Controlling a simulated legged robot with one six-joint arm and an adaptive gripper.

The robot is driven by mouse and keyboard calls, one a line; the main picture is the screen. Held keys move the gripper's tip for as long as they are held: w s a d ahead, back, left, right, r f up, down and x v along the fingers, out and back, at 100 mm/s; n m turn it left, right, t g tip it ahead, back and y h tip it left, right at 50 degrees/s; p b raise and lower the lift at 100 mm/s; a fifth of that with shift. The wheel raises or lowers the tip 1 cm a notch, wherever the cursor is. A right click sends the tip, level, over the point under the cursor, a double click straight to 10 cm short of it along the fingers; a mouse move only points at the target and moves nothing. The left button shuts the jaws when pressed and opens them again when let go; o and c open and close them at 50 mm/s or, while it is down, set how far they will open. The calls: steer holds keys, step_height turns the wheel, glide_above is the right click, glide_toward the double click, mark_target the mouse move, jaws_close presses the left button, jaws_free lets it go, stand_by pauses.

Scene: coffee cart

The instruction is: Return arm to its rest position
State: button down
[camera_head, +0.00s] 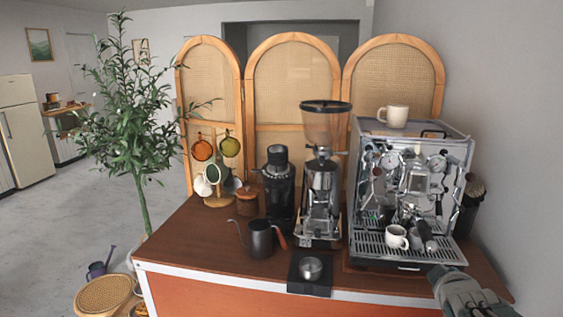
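My gripper (468,294) shows at the bottom right corner, in front of the cart's front edge and below the espresso machine (455,165). Only part of it is in the picture, and I cannot tell whether its fingers are open or shut. I see nothing held in the part that shows. A white cup (396,237) stands on the machine's drip tray, up and to the left of my gripper. A second white cup (393,116) stands on top of the machine.
The wooden cart (195,243) carries a grinder (322,190), a smaller black grinder (279,190), a dark kettle (261,238), a metal cup (311,268) on a black mat and a mug tree. A plant (130,110) and stool (104,294) stand left. Open floor lies further left.

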steer(key=s+a+f+m+g+y, duration=0.3)
steer(key=s+a+m+g+y, duration=0.2)
steer(key=s+a, duration=1.1)
steer(key=a+m+g, duration=0.1)
steer(key=a, duration=0.2)
steer(key=shift+s+f+m+g, duration=0.2)
steer(key=shift+s+m+g, duration=0.1)
steer(key=shift+m+g, duration=0.1)
steer(key=shift+d, duration=0.1)
